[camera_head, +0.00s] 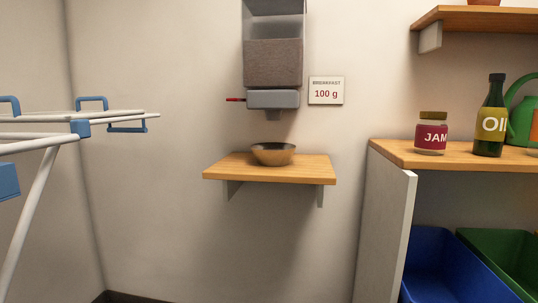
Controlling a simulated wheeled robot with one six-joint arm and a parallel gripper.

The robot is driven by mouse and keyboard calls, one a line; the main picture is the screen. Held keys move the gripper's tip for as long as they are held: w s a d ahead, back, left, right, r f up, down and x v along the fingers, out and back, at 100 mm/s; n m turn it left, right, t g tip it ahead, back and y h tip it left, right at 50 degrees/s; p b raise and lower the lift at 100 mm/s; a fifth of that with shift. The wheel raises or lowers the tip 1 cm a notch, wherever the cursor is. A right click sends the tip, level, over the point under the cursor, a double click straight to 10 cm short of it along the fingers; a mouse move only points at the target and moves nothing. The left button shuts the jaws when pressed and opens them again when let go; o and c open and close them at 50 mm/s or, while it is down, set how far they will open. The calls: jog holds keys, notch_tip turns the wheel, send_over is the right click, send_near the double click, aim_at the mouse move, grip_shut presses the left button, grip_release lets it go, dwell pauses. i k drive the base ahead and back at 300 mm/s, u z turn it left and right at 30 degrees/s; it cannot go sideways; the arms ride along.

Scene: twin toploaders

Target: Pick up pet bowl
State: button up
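The pet bowl (273,154) is a round, brownish metallic bowl. It stands upright on a small wooden wall shelf (225,171), near the middle of its top. Above it, apart from it, a grey food dispenser (274,99) hangs on the wall with its spout over the bowl. The dispenser's clear hopper holds brown kibble (273,62), and a red lever (236,100) sticks out on its left. The inside of the bowl is mostly hidden by its near wall. My gripper is not in view.
A white drying rack (75,138) with blue fittings stands at the left. At the right, a wooden counter (388,148) carries a jam jar (431,136), an oil bottle (491,122) and a green watering can (523,122). Blue (440,265) and green bins (503,252) sit below. The space before the bowl looks clear.

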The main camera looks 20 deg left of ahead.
aim_at(267, 154)
jog(key=u, duration=0.65)
jog(key=i, duration=0.8)
jog(key=u, duration=0.8)
